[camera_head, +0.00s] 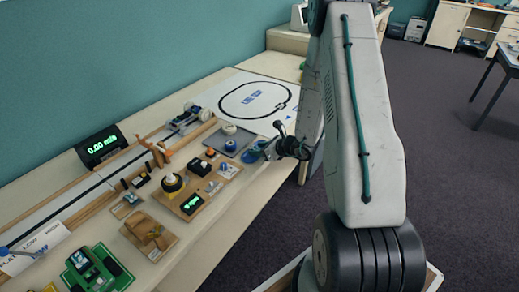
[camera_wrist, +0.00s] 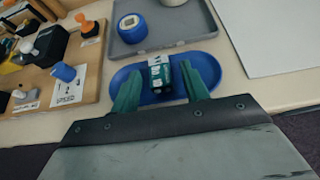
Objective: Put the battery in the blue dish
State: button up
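The blue dish (camera_wrist: 207,65) is a shallow oval on the pale table and sits below my gripper in the wrist view. In the head view the dish (camera_head: 252,157) shows partly beside the arm's end. The battery (camera_wrist: 159,80), a small dark green block with a white part, is over the dish's middle and looks to be resting in it. My gripper (camera_wrist: 160,68) has its green fingers on either side of the battery, with a visible blue gap on each side. It looks open. In the head view my gripper (camera_head: 270,150) is at the dish, and the battery cannot be made out.
A grey tray (camera_wrist: 185,40) with a blue and white roll (camera_wrist: 132,28) lies just behind the dish. A wooden board with a blue knob (camera_wrist: 63,72) and other parts is to the left. A white track sheet (camera_head: 255,100) lies farther back. The table edge is close in front.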

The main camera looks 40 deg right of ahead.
jog(key=v, duration=1.2)
jog(key=s+a+r+n+g+y, duration=0.3)
jog(key=a+r+n+g, duration=0.1)
jog(key=a+r+n, duration=0.6)
jog(key=s+a+r+n+g+y, duration=0.2)
jog(key=s+a+r+n+g, duration=0.15)
jog(key=a+r+n, duration=0.75)
jog(key=s+a+r+n+g+h, duration=0.1)
jog(key=s+r+n+h, duration=0.2)
jog(key=s, duration=0.5)
jog(key=s+a+r+n+g+h, duration=0.1)
jog(key=s+r+n+h, duration=0.2)
jog(key=s+n+h, duration=0.3)
jog(key=s+n, duration=0.2)
jog(key=s, duration=0.1)
jog(key=shift+s, duration=0.25)
